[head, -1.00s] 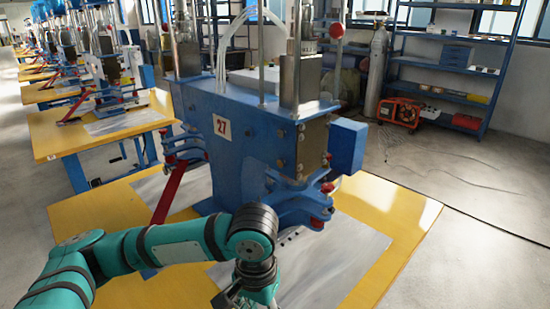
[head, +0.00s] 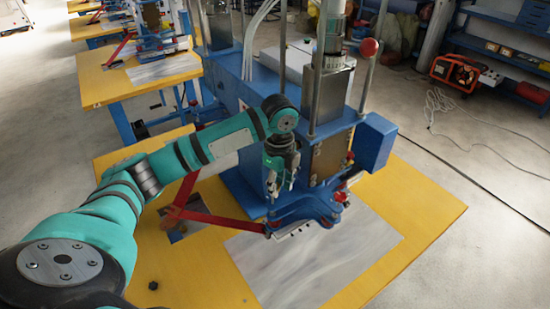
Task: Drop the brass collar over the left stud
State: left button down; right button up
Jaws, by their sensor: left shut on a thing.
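My left gripper (head: 282,188) hangs from the teal arm, pointing down in front of the blue press (head: 232,92). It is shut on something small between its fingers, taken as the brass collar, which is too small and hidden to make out. Below and just right of the gripper, a narrow light strip (head: 292,230) with small dark posts lies at the front of the press. The posts may be the studs, but they are too small to tell apart. My right gripper is not in view.
A yellow table (head: 395,278) carries a grey metal sheet (head: 345,250), bare in front of the press. Red bars (head: 225,219) and blue clamp arms (head: 308,207) crowd the space around the gripper. A small dark piece (head: 153,285) lies at the table's left front.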

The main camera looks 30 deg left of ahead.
pick_arm(q)
jog(key=shift+w+a+r+m+p, duration=0.35)
jog(key=shift+a+m, duration=0.1)
jog(key=shift+m, duration=0.15)
jog(key=shift+w+a+r+m+p, duration=0.2)
jog(key=shift+a+r+m+p, duration=0.2)
jog(key=shift+m, duration=0.2)
jog(key=shift+a+f, duration=0.1)
jog(key=shift+f, duration=2.45)
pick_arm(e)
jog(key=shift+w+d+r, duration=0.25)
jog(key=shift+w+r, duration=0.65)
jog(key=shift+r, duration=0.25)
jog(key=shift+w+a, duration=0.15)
pick_arm(q)
jog(key=shift+f, duration=0.1)
jog(key=shift+f+b, duration=0.4)
jog(key=shift+f, duration=0.5)
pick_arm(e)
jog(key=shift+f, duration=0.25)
